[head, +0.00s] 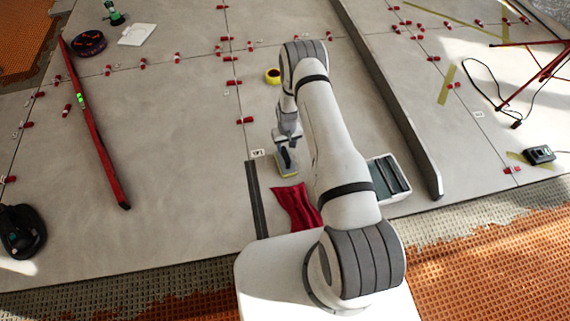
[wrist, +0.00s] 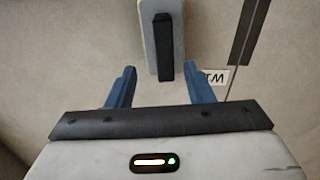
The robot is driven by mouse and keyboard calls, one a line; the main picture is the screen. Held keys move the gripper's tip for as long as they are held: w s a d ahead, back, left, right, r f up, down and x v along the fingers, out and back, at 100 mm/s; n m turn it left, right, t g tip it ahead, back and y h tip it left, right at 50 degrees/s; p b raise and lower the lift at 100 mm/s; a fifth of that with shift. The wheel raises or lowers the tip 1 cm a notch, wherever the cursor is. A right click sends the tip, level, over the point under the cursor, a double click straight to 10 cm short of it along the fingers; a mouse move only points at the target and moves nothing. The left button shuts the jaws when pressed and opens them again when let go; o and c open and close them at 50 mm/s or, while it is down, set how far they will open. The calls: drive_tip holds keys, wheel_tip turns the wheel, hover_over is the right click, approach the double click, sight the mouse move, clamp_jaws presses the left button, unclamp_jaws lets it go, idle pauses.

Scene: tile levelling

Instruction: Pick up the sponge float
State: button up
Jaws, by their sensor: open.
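The sponge float (head: 285,163) lies on the grey tiles just in front of my gripper (head: 288,143) in the head view, which hides part of it. In the wrist view, the float (wrist: 180,40) shows a grey plate with a pale yellow sponge edge and a black handle (wrist: 164,45) running lengthwise. My gripper (wrist: 160,80) is open, with its two blue fingers apart. The near end of the handle appears between the fingertips, with gaps on both sides. The float's far end is cut off by the frame, and I cannot tell the height gap.
A red cloth (head: 294,205) and a dark strip (head: 257,200) lie near the float. A grey tub (head: 400,196) stands right of my arm.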

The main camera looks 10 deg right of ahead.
sight(285, 154)
drive_tip(key=f+b, duration=0.1)
drive_tip(key=f, duration=0.3)
drive_tip(key=f+b, duration=0.1)
drive_tip(key=f, duration=0.1)
drive_tip(key=shift+s+a+f+b, duration=0.2)
drive_tip(key=shift+a+b, duration=0.1)
drive_tip(key=shift+b, duration=0.05)
drive_tip(key=shift+r, duration=0.1)
clamp_jaws()
